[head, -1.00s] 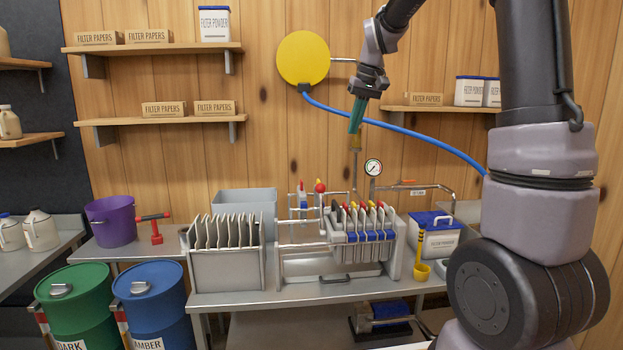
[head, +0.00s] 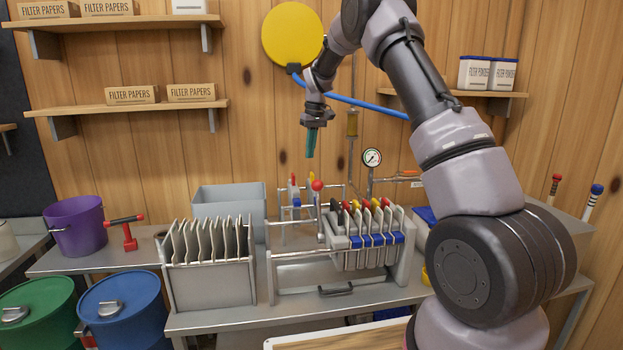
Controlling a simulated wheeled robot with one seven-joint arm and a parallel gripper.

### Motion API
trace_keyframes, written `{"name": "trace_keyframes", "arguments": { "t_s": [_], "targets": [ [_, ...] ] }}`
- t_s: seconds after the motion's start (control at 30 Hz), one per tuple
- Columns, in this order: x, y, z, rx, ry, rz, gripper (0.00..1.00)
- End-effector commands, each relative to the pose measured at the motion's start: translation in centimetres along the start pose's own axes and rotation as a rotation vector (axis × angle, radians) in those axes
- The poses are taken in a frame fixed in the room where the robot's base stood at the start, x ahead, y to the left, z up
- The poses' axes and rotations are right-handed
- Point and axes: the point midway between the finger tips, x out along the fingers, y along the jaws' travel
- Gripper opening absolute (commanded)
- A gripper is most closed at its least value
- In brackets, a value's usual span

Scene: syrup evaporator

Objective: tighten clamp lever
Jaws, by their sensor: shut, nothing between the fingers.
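The filter press (head: 290,285) stands on the metal bench, with several pale plates with blue, red and yellow tabs in its right half. A lever with a red ball knob (head: 317,186) stands upright at the left end of the plate stack; I take it for the clamp lever. The foot of the lever is partly hidden among rods and plates. My gripper (head: 311,152) has teal fingers, pointing down and shut with nothing held. It appears above the red knob in the picture, apart from it.
A pressure gauge (head: 372,158) and piping rise behind the press on the right. A rack of plates (head: 210,285) stands to the left, with a grey bin (head: 228,205) behind. A blue hose (head: 350,100) crosses behind my arm. A purple bucket (head: 75,226) is far left.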

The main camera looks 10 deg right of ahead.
Motion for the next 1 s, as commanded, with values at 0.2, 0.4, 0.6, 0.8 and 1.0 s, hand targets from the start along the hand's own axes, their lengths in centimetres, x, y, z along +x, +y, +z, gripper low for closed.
{"name": "trace_keyframes", "arguments": {
  "t_s": [0.2,0.4,0.6,0.8,1.0],
  "targets": [
    [0.4,0.0,0.0,0.0,-0.001,0.0,0.0],
    [3.3,-0.1,0.1,0.001,-0.004,-0.001,0.0],
    [7.7,-0.1,0.1,0.001,-0.005,-0.002,0.0],
    [9.5,0.0,1.2,0.002,0.001,0.0,0.0],
    [8.8,0.0,3.3,0.002,0.001,0.0,0.0]
  ]
}}
